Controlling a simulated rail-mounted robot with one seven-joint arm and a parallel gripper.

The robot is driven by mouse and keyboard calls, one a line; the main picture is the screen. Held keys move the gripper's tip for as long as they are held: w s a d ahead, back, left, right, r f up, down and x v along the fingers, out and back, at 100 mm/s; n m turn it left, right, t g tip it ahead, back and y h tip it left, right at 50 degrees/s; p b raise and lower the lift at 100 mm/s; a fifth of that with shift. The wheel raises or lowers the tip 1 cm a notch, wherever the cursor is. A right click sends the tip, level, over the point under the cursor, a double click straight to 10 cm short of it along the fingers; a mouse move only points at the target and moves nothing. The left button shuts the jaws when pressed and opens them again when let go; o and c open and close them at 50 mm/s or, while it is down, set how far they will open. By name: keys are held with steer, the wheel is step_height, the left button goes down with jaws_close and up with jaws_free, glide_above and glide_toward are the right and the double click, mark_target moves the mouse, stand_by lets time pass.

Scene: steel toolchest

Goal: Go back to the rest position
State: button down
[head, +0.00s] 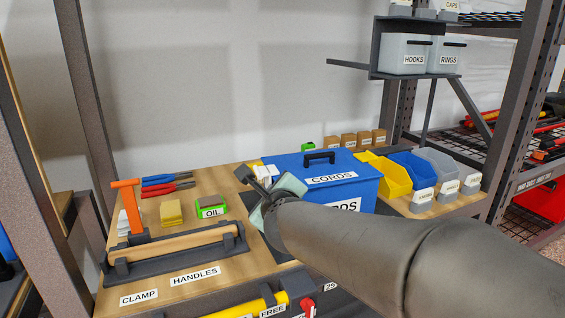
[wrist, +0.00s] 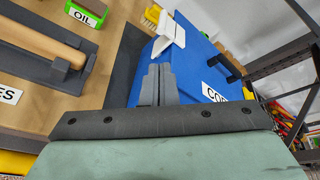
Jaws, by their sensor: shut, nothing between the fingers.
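My gripper (head: 258,183) is over the middle of the wooden bench top, just left of the blue box labelled CORDS (head: 317,177). In the wrist view, its two grey fingers (wrist: 159,84) are together with nothing between them. The blue box (wrist: 185,68) lies beyond them in that view, with its lid down and a dark handle on top. I cannot tell whether the fingers touch the box. My arm hides the lower right of the bench in the head view.
A wooden handle (head: 172,244) lies in a dark holder at left, near an orange clamp (head: 129,205) and green OIL box (head: 211,206). Yellow and blue bins (head: 388,174) stand right of the box. A shelf holds HOOKS and RINGS bins (head: 404,55). A metal post (head: 88,110) rises at left.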

steer(key=s+d+r+n+g+h+p, duration=0.1)
steer(key=s+d+r+n+g+p, duration=0.1)
steer(key=s+d+n+g+p, duration=0.2)
steer(key=s+d+r+n+g+h+p, duration=0.1)
steer(key=s+d+n+g+p, duration=0.4)
steer(key=s+n+p, duration=0.7)
steer(key=s+d+r+n+g+p, duration=0.4)
steer(key=s+d+n+p, duration=0.4)
steer(key=s, duration=0.3)
steer(key=shift+d+g+h+p, duration=0.3)
steer(key=shift+d+h+p, duration=0.1)
steer(key=shift+p, duration=0.5)
steer(key=shift+r, duration=0.1)
